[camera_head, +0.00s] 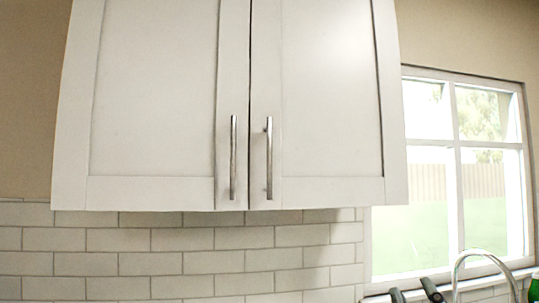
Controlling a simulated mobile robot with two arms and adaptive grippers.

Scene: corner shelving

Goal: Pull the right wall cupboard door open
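The white wall cupboard has two framed doors, and both look shut. The right door (330,95) carries a vertical metal bar handle (269,158) near its left edge. The left door (152,95) has a matching handle (233,158) close beside it. My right gripper (414,292) shows only as two dark fingertips at the bottom edge, below and to the right of the right door. The fingertips are apart with nothing seen between them, and they are clear of the handle. The rest of that gripper is out of frame. My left gripper is not in view.
A white tiled wall (180,255) runs below the cupboard. A window (465,180) is at the right, with a curved metal tap (472,254) in front of it. A green object (533,290) is cut off at the bottom right. The space before the doors looks clear.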

